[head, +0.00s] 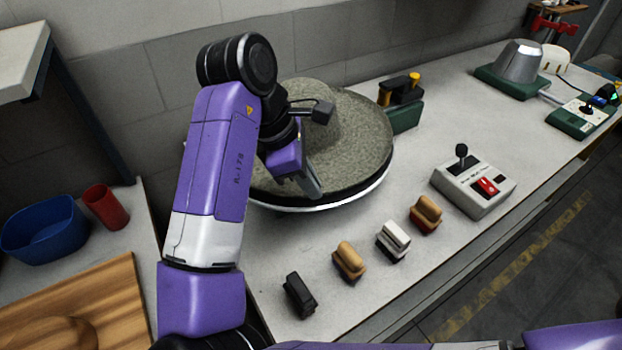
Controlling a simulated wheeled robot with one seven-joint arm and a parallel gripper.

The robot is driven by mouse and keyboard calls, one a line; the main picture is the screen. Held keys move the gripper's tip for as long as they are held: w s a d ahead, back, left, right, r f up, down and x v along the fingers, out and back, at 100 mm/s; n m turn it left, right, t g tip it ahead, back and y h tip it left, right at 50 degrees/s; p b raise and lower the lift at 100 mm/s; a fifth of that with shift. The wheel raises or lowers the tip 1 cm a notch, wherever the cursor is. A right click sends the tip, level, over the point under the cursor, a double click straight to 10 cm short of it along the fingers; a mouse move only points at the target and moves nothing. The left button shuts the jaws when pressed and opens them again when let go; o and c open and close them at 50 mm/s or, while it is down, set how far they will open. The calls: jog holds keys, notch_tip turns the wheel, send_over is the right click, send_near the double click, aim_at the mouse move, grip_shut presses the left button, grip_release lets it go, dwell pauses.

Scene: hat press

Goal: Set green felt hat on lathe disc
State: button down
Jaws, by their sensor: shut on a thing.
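The felt hat (355,140), grey-green with a wide round brim and a raised crown, is at the centre of the bench, behind my arm. It lies over the lathe disc (345,200), whose pale rim shows along the front edge below the brim. I cannot tell whether the hat rests fully on the disc or is a little above it. My gripper (313,187) is shut on the hat, at the near side of the brim. My purple arm hides the left part of the hat and disc.
Several brush-like blocks, including a black one (299,295) and a white one (393,241), line the bench front. A control box (474,187) with a joystick stands right. A green-and-yellow device (402,103) adjoins the disc. A metal cone (519,66) is farther back. A blue bowl (44,230) is left.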

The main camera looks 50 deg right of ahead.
jog(key=shift+f, duration=0.25)
jog(key=c, duration=1.5)
grip_release()
jog(key=shift+o, duration=0.2)
jog(key=v, duration=0.7)
jog(key=shift+r+p, duration=0.35)
jog(key=shift+r, duration=0.05)
jog(key=shift+w+a, duration=0.1)
